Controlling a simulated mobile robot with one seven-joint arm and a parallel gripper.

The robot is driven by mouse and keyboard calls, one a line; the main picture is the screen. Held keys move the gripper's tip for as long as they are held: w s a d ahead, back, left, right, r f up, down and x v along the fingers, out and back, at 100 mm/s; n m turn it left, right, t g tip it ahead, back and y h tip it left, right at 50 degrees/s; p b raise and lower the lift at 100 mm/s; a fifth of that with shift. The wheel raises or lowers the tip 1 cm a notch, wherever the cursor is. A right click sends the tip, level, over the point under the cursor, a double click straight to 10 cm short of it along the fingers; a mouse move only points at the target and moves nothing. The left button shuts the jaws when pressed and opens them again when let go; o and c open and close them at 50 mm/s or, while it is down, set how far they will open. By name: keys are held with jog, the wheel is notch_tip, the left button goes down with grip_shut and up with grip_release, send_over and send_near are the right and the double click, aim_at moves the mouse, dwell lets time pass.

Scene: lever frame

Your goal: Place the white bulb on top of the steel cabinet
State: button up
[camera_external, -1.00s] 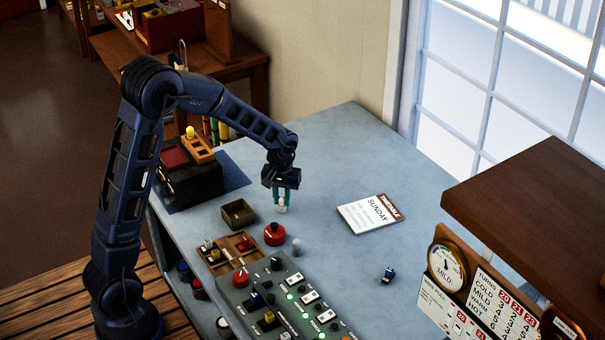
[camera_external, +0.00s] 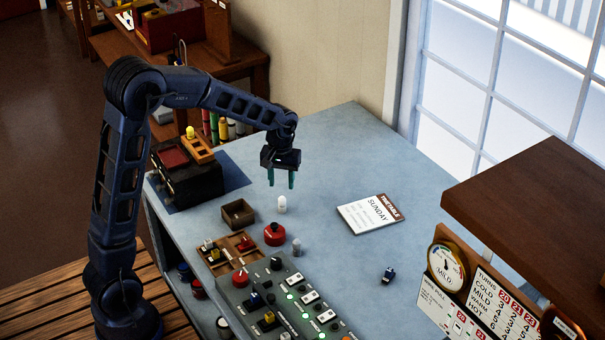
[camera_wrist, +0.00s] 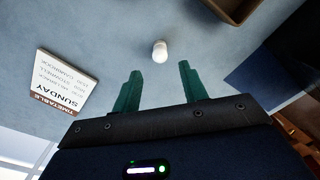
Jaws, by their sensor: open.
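The white bulb (camera_external: 282,204) stands upright on the blue tabletop, behind the red round knob. It also shows in the wrist view (camera_wrist: 160,51), beyond the fingertips. My gripper (camera_external: 281,184) is open and empty, with its teal fingers pointing down a little above the bulb and apart from it. The fingers also show in the wrist view (camera_wrist: 160,80). A dark box-like cabinet (camera_external: 192,188) stands at the table's back left, with a red tray and a wooden holder with a yellow bulb on top. I cannot tell for sure that it is the steel cabinet.
A small wooden box (camera_external: 238,214) and a divided tray (camera_external: 228,250) lie left of the bulb. A red knob (camera_external: 275,235) and a grey cylinder (camera_external: 297,247) stand in front, near the control panel (camera_external: 290,300). A timetable card (camera_external: 370,214) lies right. The tabletop between is clear.

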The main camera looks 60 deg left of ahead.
aim_at(282, 197)
jog(key=s+d+r+m+t, duration=0.1)
jog(key=s+d+r+m, duration=0.15)
jog(key=s+r, duration=0.55)
jog(key=s+d+r+m+t, duration=0.1)
jog(key=s+d+r+m, duration=0.1)
jog(key=s+d+r, duration=0.4)
jog(key=s+d+m+t, duration=0.2)
jog(key=s+m, duration=0.2)
jog(key=s, duration=1.6)
jog(key=shift+d+r+t, duration=0.25)
jog(key=shift+r+t, duration=0.05)
jog(key=shift+r, duration=0.1)
